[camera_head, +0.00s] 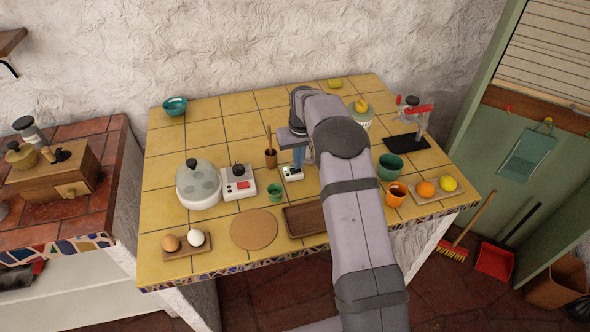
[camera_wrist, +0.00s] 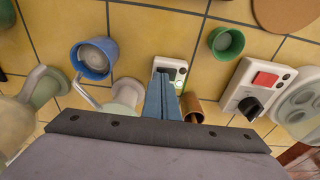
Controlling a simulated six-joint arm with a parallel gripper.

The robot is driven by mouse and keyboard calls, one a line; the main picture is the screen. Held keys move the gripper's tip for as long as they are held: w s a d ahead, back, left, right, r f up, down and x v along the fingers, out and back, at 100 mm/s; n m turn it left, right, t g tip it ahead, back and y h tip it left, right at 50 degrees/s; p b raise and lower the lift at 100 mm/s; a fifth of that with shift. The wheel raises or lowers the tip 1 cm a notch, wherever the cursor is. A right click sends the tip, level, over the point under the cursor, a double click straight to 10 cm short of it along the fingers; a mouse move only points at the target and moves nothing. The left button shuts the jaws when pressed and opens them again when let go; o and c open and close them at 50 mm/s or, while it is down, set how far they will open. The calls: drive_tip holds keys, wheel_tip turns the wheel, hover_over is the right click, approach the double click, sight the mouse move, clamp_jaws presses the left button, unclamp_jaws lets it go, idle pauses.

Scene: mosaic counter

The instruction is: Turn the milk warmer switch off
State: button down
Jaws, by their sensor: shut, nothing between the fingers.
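A small white switch box (camera_head: 292,174) lies on the yellow tiles, just below my gripper. In the wrist view the box (camera_wrist: 172,66) shows a dark switch part and a small green light, partly covered by my fingers. My gripper (camera_head: 299,166) points down, with its blue fingers (camera_wrist: 163,82) shut and empty at the box. I cannot tell whether the fingertips touch it. A blue cup (camera_wrist: 93,57) and a pale round-based item (camera_wrist: 127,92) stand to the left in the wrist view; I cannot tell which item is the milk warmer.
A white control box (camera_head: 238,182) with red switch and black knob sits left, beside a round egg cooker (camera_head: 198,186). A green cup (camera_head: 275,192) and a wooden cup (camera_head: 271,158) stand close to my gripper. A brown tray (camera_head: 304,219) lies in front.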

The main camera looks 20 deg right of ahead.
drive_tip(key=shift+f, duration=0.3)
drive_tip(key=shift+r, duration=0.2)
wheel_tip(320, 180, up, 7)
drive_tip(key=p, duration=0.5)
drive_tip(key=shift+f, duration=0.15)
idle(0.4)
